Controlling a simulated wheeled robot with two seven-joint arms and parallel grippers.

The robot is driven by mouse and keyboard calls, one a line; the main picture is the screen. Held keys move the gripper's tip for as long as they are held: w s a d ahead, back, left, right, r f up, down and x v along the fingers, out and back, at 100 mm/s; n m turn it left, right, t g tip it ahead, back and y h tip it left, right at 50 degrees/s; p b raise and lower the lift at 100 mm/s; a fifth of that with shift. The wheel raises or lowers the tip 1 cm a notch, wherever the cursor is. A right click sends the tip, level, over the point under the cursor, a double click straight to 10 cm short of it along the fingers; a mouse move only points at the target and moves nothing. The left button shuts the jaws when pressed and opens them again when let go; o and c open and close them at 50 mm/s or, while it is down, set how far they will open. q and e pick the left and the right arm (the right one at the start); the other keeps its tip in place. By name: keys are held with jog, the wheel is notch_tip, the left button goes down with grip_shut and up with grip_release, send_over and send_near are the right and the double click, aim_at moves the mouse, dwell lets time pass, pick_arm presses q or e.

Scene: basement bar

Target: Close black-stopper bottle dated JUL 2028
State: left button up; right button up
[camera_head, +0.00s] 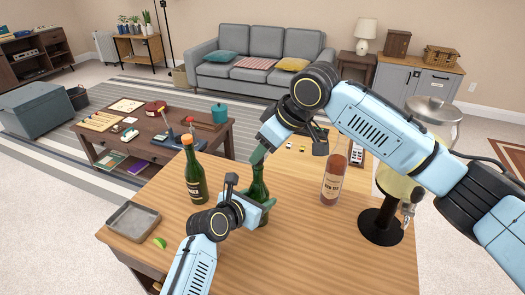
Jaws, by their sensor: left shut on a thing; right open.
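A dark green bottle (258,190) stands upright on the wooden table (300,255). My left gripper (258,203) is shut on its body from the left and front. My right gripper (261,150) is open, reaching down from the right at the top of the bottle's neck. The bottle's mouth and any stopper are hidden by that gripper, and no date is readable. A second green bottle with an orange top (194,172) stands to the left. A pinkish bottle with a pale label (332,180) stands to the right; its top is hidden behind my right arm.
A grey tray (132,220) and a lime wedge (159,243) lie at the table's left. A drink dispenser on a black base (380,226) stands at the right, partly behind my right arm. The table's front middle is clear.

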jog(key=v, duration=1)
pick_arm(q)
jog(key=o, duration=1.5)
jog(key=shift+c, duration=0.2)
jog(key=shift+s, duration=0.1)
pick_arm(e)
jog(key=shift+r, duration=0.1)
pick_arm(q)
jog(key=p+v, duration=0.3)
jog(key=v, duration=1)
jog(key=shift+a, duration=0.15)
pick_arm(e)
notch_tip(320, 180, up, 3)
jog(key=shift+r, duration=0.1)
pick_arm(q)
jog(key=shift+s+f, duration=0.1)
jog(key=shift+s, duration=0.05)
pick_arm(e)
jog(key=shift+s, duration=0.1)
